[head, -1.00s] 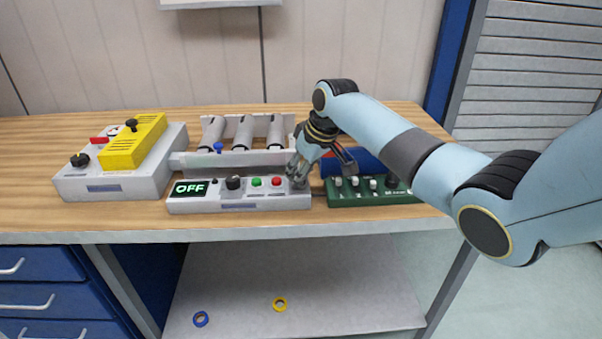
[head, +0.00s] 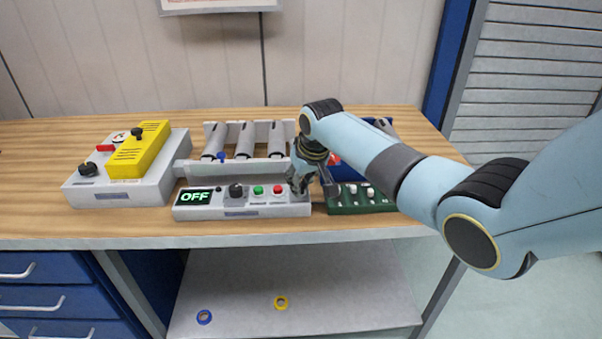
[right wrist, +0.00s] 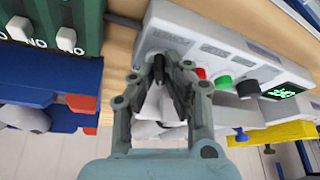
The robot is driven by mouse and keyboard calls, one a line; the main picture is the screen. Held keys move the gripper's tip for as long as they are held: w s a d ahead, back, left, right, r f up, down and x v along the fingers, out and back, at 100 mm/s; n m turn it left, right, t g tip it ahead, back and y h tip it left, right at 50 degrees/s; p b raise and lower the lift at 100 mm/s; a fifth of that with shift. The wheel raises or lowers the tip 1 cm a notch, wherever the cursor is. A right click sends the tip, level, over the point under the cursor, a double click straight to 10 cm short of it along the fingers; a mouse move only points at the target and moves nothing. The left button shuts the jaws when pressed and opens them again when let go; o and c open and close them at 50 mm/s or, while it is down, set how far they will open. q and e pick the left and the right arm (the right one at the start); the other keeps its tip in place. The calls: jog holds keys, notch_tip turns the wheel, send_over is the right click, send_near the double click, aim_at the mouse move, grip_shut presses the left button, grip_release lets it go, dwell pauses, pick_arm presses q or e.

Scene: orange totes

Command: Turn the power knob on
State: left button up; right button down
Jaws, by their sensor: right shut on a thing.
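The pale grey control box (head: 240,212) lies along the bench's front edge. Its display (head: 195,198) reads OFF in green, and also shows in the right wrist view (right wrist: 284,91). Right of the display are a black knob (head: 236,190), a green button (head: 258,190) and a red button (head: 278,190). My right gripper (head: 297,186) is at the box's right end. In the right wrist view its fingers (right wrist: 162,70) are shut on a small dark knob (right wrist: 158,68) beside the red button; the fingers hide most of it. My left gripper is not in view.
A green switch panel (head: 360,202) stands close to the box's right end, with a blue bin (head: 378,122) behind it. A rack with grey cylinders (head: 243,138) stands behind the box. A grey and yellow unit (head: 138,150) is at the left.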

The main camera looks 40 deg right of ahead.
jog(key=m+p, duration=0.1)
jog(key=m+h, duration=0.1)
jog(key=shift+a+r+m+p, duration=0.15)
jog(key=shift+m+p, duration=0.2)
jog(key=shift+m, duration=0.05)
jog(key=shift+m+g+h, duration=0.3)
jog(key=shift+m, duration=0.6)
jog(key=shift+w+m+h, duration=0.1)
jog(key=shift+m+h, duration=0.2)
jog(key=shift+m, duration=0.6)
jog(key=m, duration=0.1)
jog(key=m+g+h, duration=0.1)
jog(key=m, duration=0.1)
jog(key=shift+a+f+m+b, duration=0.1)
jog(key=shift+f+m+b, duration=0.1)
jog(key=shift+m+b, duration=0.1)
jog(key=shift+w+m+g+h+b, duration=0.15)
jog(key=shift+m+g+b, duration=0.35)
jog(key=shift+m, duration=0.45)
jog(key=shift+s+m+g+h+b, duration=0.15)
jog(key=shift+m+g+b, duration=0.15)
jog(key=shift+m+b, duration=0.5)
jog(key=shift+w+r+m, duration=0.1)
jog(key=shift+m, duration=0.15)
jog(key=c, duration=1.4)
grip_release()
